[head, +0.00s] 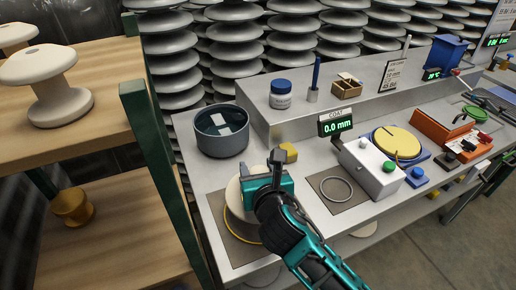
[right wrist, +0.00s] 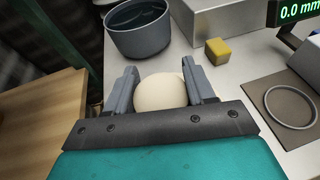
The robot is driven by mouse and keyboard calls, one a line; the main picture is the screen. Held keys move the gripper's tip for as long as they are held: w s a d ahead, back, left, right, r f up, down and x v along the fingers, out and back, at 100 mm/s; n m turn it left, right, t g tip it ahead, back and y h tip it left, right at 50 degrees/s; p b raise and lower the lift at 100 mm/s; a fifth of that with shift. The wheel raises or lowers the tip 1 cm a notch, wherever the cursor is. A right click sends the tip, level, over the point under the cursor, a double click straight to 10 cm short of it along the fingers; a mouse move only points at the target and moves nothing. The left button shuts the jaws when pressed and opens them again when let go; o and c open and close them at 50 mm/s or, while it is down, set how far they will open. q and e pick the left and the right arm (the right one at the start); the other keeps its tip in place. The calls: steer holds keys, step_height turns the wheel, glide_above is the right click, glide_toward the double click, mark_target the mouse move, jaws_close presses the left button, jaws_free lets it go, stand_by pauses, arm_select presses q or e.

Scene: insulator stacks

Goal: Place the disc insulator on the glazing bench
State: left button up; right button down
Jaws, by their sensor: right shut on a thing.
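The disc insulator (head: 236,217) is cream and stands at the front left of the grey metal glazing bench (head: 205,178), over a brown mat (head: 234,254). A thin yellow ring (head: 233,233) shows round its lower part. Whether its base touches the mat is hidden. My right gripper (head: 264,178) is over it and shut on its top. In the right wrist view, the insulator's rounded cream top (right wrist: 160,92) sits between the two grey fingers. The gripper hides much of its right side in the head view. My left gripper is not in view.
A dark grey bowl (head: 221,131) stands just behind the insulator and a yellow block (head: 289,153) is close by. A second mat (head: 352,203) with a ring lies to the right, before a white box (head: 371,168). Another cream insulator (head: 45,85) stands on the wooden shelf (head: 105,75).

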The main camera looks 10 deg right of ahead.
steer(key=shift+f, duration=0.5)
step_height(320, 180, down, 4)
steer(key=shift+f+b, duration=0.1)
steer(key=shift+b, duration=0.75)
steer(key=shift+f, duration=0.5)
steer(key=c, duration=0.8)
jaws_free()
steer(key=shift+f, duration=0.35)
steer(key=o, duration=0.4)
steer(key=shift+r, duration=0.2)
